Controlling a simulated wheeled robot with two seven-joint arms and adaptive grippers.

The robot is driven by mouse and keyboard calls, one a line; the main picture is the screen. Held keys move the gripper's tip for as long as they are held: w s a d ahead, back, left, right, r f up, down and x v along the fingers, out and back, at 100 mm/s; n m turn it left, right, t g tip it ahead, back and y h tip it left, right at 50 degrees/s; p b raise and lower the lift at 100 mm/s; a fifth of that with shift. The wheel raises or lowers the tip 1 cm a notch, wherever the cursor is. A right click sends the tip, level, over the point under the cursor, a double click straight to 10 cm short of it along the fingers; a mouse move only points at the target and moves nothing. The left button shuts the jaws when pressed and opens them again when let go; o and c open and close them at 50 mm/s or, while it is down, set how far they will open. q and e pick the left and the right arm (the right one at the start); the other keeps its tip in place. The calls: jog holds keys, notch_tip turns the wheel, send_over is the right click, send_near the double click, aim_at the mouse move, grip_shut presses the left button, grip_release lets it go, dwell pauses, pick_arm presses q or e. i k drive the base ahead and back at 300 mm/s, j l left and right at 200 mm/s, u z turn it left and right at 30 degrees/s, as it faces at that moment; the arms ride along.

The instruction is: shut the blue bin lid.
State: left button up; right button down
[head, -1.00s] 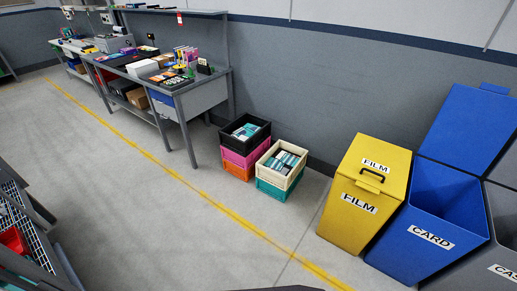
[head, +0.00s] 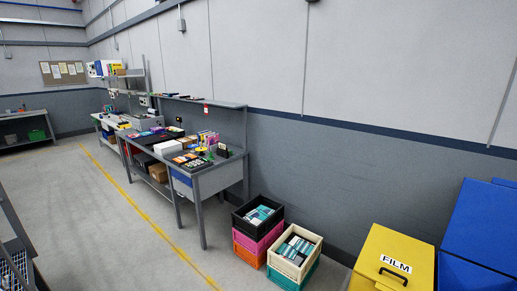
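The blue bin (head: 466,274) stands at the lower right edge of the head view, mostly cut off by the frame. Its blue lid (head: 478,230) is raised and leans back toward the wall. The bin's front and most of its opening are out of the picture. Neither of my grippers shows in the head view.
A yellow FILM bin (head: 391,257) with a black handle, its lid shut, stands left of the blue bin. Stacked crates (head: 294,256) and a cluttered workbench (head: 215,173) line the wall. The floor (head: 110,225) left of the yellow line is clear.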

aim_at(481, 228)
jog(key=i+l+z, duration=0.15)
jog(key=z, duration=0.3)
jog(key=i+l+z, duration=0.15)
jog(key=z, duration=0.3)
jog(key=i+l+z, duration=0.15)
jog(key=z, duration=0.3)
jog(key=i+z, duration=0.3)
jog(key=z, duration=0.2)
